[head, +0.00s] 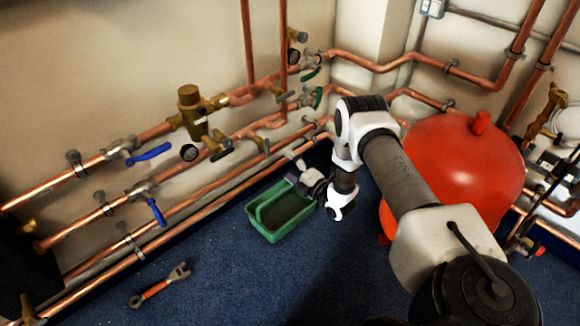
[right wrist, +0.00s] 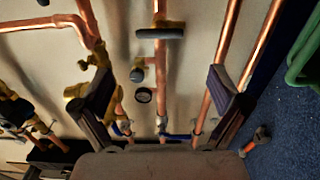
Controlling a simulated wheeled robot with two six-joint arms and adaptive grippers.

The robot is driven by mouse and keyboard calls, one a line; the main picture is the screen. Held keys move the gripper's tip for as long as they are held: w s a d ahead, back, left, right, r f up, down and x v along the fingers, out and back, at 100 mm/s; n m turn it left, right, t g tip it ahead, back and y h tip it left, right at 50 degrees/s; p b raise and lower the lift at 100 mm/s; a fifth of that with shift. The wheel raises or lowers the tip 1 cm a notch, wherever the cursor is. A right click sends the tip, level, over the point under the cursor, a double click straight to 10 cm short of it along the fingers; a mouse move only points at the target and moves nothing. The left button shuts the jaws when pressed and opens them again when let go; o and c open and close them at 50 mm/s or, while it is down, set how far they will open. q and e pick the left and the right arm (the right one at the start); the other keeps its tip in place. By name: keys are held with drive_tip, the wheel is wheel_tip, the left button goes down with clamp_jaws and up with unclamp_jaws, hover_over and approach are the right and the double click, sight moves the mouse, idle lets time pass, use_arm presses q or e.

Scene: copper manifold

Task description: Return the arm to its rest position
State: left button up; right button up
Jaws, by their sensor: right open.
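My right arm (head: 395,172) reaches from the lower right of the head view toward the pipes, bent down at the wrist. My right gripper (head: 298,174) is above the far end of the green tray, partly hidden by its own wrist. In the right wrist view the two fingers of the right gripper (right wrist: 163,92) stand wide apart with nothing between them. Copper pipes (right wrist: 160,50) and a small gauge (right wrist: 144,95) show beyond the fingers. My left gripper is in neither view.
A green tray (head: 271,236) sits on the blue floor by the wrist. A red tank (head: 465,165) stands close to the right of the arm. Copper pipes with blue-handled valves (head: 150,154) line the left wall. An orange-handled wrench (head: 160,286) lies on the floor. Floor around the wrench is clear.

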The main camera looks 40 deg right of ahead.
drive_tip(key=shift+s, duration=0.45)
